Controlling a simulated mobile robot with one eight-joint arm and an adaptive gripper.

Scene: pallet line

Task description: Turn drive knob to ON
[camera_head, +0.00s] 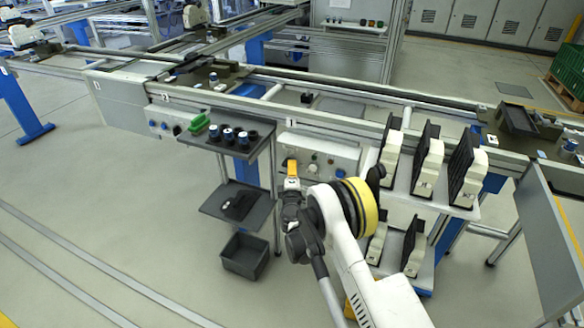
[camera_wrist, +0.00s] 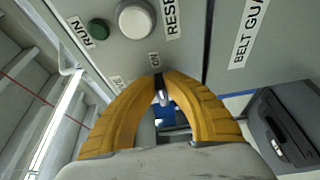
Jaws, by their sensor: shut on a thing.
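The grey control panel (camera_head: 335,158) is on the front of the line, and its face fills the top of the wrist view (camera_wrist: 185,58). My gripper (camera_head: 291,168) is up against the panel's left part. In the wrist view my gripper's yellow fingers (camera_wrist: 160,82) close on a small dark knob (camera_wrist: 161,94) just below the panel face. It appears to be the drive knob. It is mostly hidden between the fingertips, so its pointing direction cannot be told.
In the wrist view a green button (camera_wrist: 99,29) marked RUN and a white round button (camera_wrist: 135,19) sit close above the fingers. A shelf with dark-topped cups (camera_head: 229,133) is left of the panel. Racks with black-and-white parts (camera_head: 428,165) stand right. A dark bin (camera_head: 245,256) is below.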

